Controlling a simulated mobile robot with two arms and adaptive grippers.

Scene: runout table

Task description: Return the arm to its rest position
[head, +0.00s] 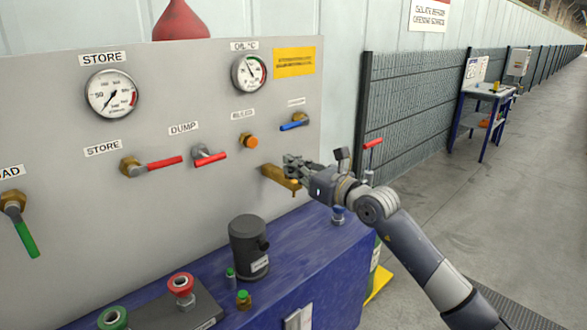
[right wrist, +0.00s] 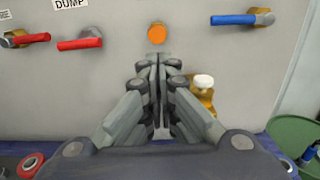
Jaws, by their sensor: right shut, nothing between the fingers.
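My right arm (head: 415,250) reaches in from the lower right in the head view. Its gripper (head: 290,160) is in front of the grey panel (head: 215,110), beside a brass fitting (head: 275,178). In the right wrist view the gripper (right wrist: 159,60) has its fingers together and holds nothing. An orange knob (right wrist: 156,34) appears just beyond the fingertips. The brass fitting (right wrist: 203,92), with a white top, is right of the fingers. I cannot tell whether gripper and fitting touch. My left gripper is not in view.
The panel carries red-handled valves (head: 160,163), a blue-handled valve (head: 295,123), a green-handled valve (head: 25,230) and gauges (head: 110,94). Below, a blue bench (head: 300,245) holds a dark cylinder (head: 248,245) and a button box (head: 180,308). Open floor (head: 480,200) lies to the right.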

